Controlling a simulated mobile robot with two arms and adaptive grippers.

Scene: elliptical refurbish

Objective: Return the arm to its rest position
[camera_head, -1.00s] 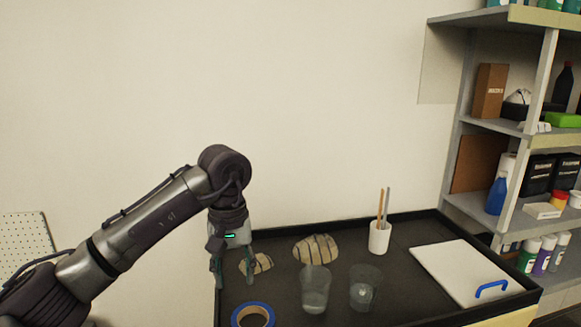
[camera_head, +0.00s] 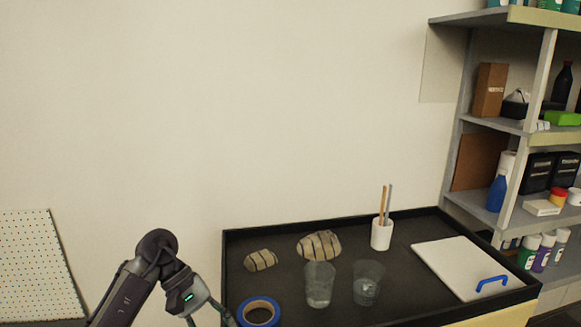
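My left gripper (camera_head: 208,318) is at the bottom of the head view, left of the black-rimmed table (camera_head: 229,262). Its fingers run to the bottom edge of the picture, so whether it is open or shut is hard to see. The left arm is bent low, with its elbow-like joint near the lower left. My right gripper is not in this view.
On the table are two striped stones (camera_head: 260,260) (camera_head: 320,245), a blue tape roll (camera_head: 258,311), two clear cups (camera_head: 319,285) (camera_head: 367,283), a white holder (camera_head: 381,235) with sticks, and a white board (camera_head: 455,262) with a blue handle. A shelf (camera_head: 500,220) stands right.

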